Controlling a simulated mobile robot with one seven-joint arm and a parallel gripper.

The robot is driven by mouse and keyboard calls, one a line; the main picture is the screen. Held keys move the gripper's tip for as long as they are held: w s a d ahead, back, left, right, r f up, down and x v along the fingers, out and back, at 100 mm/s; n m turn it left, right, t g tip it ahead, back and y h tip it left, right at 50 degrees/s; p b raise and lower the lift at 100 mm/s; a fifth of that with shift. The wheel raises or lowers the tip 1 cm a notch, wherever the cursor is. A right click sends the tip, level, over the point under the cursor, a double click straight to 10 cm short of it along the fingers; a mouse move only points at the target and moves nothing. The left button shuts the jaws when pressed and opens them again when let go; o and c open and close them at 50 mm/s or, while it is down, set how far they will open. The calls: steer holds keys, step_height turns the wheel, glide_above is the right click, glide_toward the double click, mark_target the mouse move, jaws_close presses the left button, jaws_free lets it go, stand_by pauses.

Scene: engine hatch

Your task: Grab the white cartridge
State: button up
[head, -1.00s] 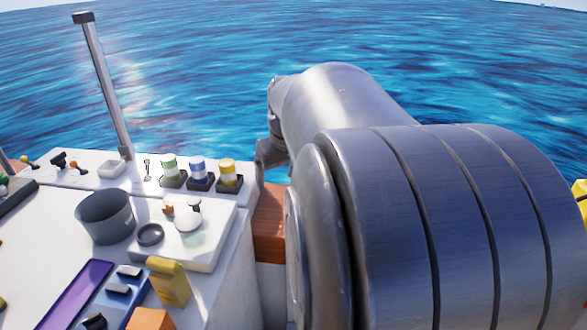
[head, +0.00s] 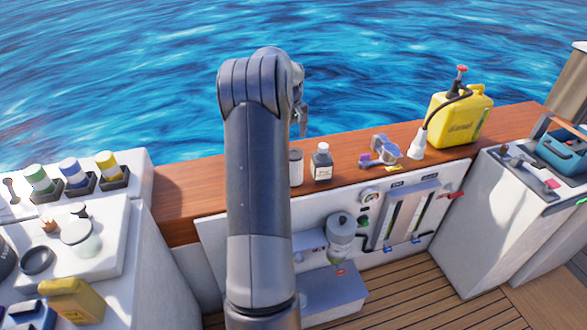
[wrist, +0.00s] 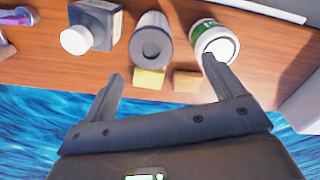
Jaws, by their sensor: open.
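On the wooden ledge, a pale grey-white cylinder with a dark round hole in its end (wrist: 152,42) looks like the cartridge; it also shows in the head view (head: 296,168), partly hidden by my arm. A white can with a green label (wrist: 214,42) stands to its right in the wrist view; my arm seems to hide it in the head view. My gripper (wrist: 162,70) is open and empty. Its fingertips lie either side of the cylinder's near end in the picture, the right one overlapping the green-labelled can. In the head view my gripper (head: 302,118) is above the ledge.
A dark bottle with a white cap (wrist: 88,28) stands close beside the cylinder. Small yellow (wrist: 149,79) and brown blocks (wrist: 187,81) lie near it. A purple-grey tool (head: 381,152) and a yellow jerrycan (head: 460,116) are farther right on the ledge (head: 190,195). Water lies beyond.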

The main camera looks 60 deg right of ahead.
mark_target(294, 160)
steer(key=f, duration=0.6)
steer(key=shift+s+d, duration=0.25)
steer(key=f, duration=0.5)
steer(key=shift+s+d+f, duration=0.1)
steer(key=shift+d, duration=0.25)
steer(key=c, duration=1.1)
